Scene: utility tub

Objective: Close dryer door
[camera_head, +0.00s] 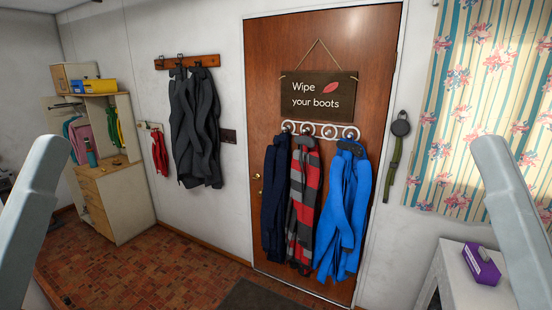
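No dryer door can be made out in the head view. A white boxy unit (457,283) stands at the lower right, cut off by the frame edge; I cannot tell whether it is the dryer. Parts of my two arms show as pale grey links at the left and right edges. Neither gripper is in the frame, so their fingers are hidden from me.
A purple box (481,264) lies on the white unit. A shut brown door (262,75) holds hanging garments, including a blue jacket (343,215). A wooden cabinet (122,205) stands left. The tiled floor (150,272) between is mostly clear, with a dark mat (255,297).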

